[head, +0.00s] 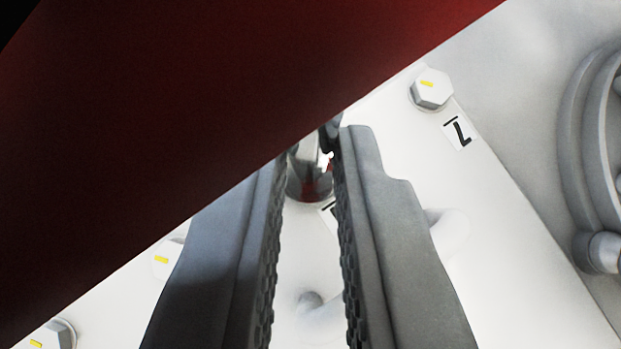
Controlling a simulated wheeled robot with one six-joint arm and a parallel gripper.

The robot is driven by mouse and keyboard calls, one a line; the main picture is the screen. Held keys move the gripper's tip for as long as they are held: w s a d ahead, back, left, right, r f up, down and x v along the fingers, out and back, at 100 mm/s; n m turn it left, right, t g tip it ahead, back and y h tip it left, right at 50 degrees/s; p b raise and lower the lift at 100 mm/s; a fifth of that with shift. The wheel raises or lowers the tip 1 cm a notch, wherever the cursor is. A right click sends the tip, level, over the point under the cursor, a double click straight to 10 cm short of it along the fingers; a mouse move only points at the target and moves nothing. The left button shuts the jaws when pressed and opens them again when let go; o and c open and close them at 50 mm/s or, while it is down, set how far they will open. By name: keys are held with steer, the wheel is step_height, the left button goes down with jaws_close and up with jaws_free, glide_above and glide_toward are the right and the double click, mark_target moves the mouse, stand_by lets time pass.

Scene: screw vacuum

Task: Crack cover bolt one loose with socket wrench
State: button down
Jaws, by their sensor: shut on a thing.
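A large dark red shape, apparently the handle of the socket wrench (200,110), crosses the upper left very close to the camera. My gripper (314,150) reaches up from the bottom centre with its two ridged fingers. It is shut on the wrench; the grip point itself is mostly hidden behind the red shape. A grey metal round part (305,180), seemingly the socket, shows between the fingertips over the white cover (505,235). Whether it sits on a bolt head, and which bolt, I cannot tell.
A hex bolt (432,90) with a yellow mark stands at the upper right beside a black-marked label (459,132). More yellow-marked bolts show at the lower left (52,334) and left (168,258). A round grey housing (590,150) rises at the right edge.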

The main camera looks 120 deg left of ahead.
steer(key=shift+r, duration=0.1)
stand_by(0.3)
steer(key=shift+r, duration=1.45)
steer(key=m+t, duration=0.1)
steer(key=r+m+t+y, duration=0.1)
steer(key=m, duration=0.1)
steer(key=s+m+t, duration=0.1)
steer(key=shift+r, duration=0.3)
steer(key=m+t, duration=0.1)
steer(key=r+m+t, duration=0.1)
steer(key=m+t, duration=0.1)
steer(key=r+m+t, duration=0.1)
steer(key=m, duration=0.1)
steer(key=shift+s+d, duration=0.2)
steer(key=shift+s, duration=0.15)
steer(key=shift+f, duration=0.1)
steer(key=shift+f, duration=2.65)
steer(key=shift+f, duration=0.6)
